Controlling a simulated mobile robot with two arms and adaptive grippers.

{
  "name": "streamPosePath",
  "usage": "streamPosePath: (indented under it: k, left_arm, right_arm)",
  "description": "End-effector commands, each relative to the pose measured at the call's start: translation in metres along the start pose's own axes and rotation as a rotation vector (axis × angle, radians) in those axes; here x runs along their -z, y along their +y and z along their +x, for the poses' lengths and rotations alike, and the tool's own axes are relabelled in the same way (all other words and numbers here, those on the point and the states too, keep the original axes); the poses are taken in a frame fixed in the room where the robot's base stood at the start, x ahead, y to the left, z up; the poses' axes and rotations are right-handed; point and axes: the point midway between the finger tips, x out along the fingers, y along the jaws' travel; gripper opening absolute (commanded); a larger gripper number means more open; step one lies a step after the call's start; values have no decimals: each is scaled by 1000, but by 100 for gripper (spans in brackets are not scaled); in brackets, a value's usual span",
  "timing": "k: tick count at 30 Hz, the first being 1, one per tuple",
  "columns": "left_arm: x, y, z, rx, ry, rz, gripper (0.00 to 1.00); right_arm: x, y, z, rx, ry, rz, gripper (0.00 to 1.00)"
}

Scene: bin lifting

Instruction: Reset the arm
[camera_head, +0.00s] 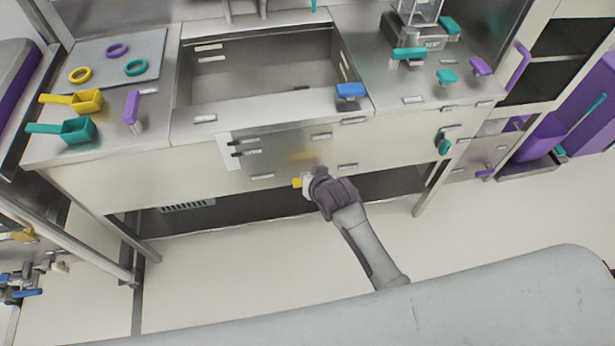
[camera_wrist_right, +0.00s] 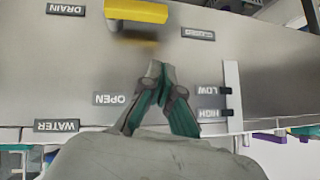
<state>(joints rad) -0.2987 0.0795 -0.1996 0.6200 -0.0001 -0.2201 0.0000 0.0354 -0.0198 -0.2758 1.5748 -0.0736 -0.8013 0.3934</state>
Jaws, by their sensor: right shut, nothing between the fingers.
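My right arm reaches up from the bottom of the head view to the front panel of the sink counter. My right gripper (camera_head: 318,180) is in front of this panel, its fingers mostly hidden by the wrist. In the right wrist view, my right gripper (camera_wrist_right: 160,75) is shut and empty, its tips together. A yellow handle (camera_wrist_right: 138,11) sticks out of the panel just beyond the tips, apart from them in that view. It also shows in the head view (camera_head: 297,183), just left of the gripper. My left gripper is not in view.
The counter holds a sunken sink basin (camera_head: 262,75), a blue lever (camera_head: 350,90), yellow (camera_head: 88,100) and teal (camera_head: 75,130) scoops, and rings on a grey board (camera_head: 105,62). The panel (camera_wrist_right: 60,60) bears labels and a LOW/HIGH switch strip (camera_wrist_right: 232,95). Floor below is clear.

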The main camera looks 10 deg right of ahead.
Motion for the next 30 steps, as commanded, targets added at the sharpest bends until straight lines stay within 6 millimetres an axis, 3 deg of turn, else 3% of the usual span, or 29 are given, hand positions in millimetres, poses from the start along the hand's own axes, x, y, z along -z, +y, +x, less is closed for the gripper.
streamPosePath:
  k: [17, 20, 23, 25, 30]
  left_arm:
    - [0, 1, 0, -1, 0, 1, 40]
    - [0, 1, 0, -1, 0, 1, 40]
    - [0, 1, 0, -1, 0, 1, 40]
    - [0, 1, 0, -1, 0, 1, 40]
    - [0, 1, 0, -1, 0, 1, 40]
  right_arm:
    - [0, 0, -2, -1, 0, 0, 0]
    - [-8, 3, 1, -5, -12, -5, 0]
    - [-39, 15, 11, -18, -55, -24, 0]
    - [-77, 30, 21, -34, -106, -46, 0]
    - [-197, 76, 32, -69, -259, -115, 0]
